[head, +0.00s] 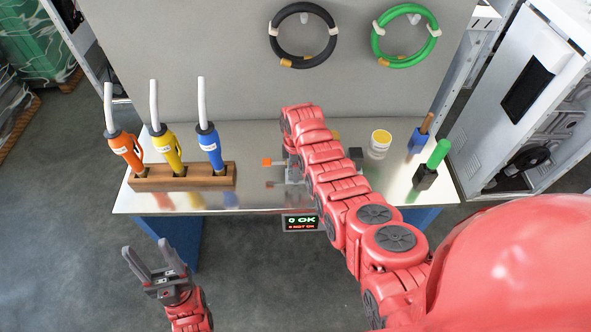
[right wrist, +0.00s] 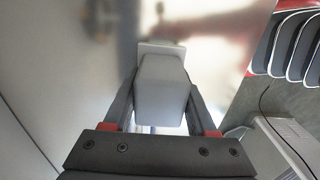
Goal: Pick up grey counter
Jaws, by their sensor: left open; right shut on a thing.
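In the right wrist view, a pale grey block-shaped thing, which looks like the grey counter (right wrist: 161,92), sits between the fingers of my right gripper (right wrist: 161,78). The gripper is shut on it, with one finger along each side. A shiny metal surface lies behind it. In the head view, my right arm reaches over the middle of the table and hides most of the right gripper and the counter. My left gripper (head: 160,264) is open and empty, low at the left, in front of the table and apart from it.
A wooden rack (head: 182,177) with orange, yellow and blue nozzles stands at the table's left. A small orange piece (head: 267,161) shows beside my arm. A white-and-yellow cup (head: 380,145), a blue holder (head: 417,140) and a green-handled tool (head: 438,155) stand right. A display (head: 302,222) is at the front edge.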

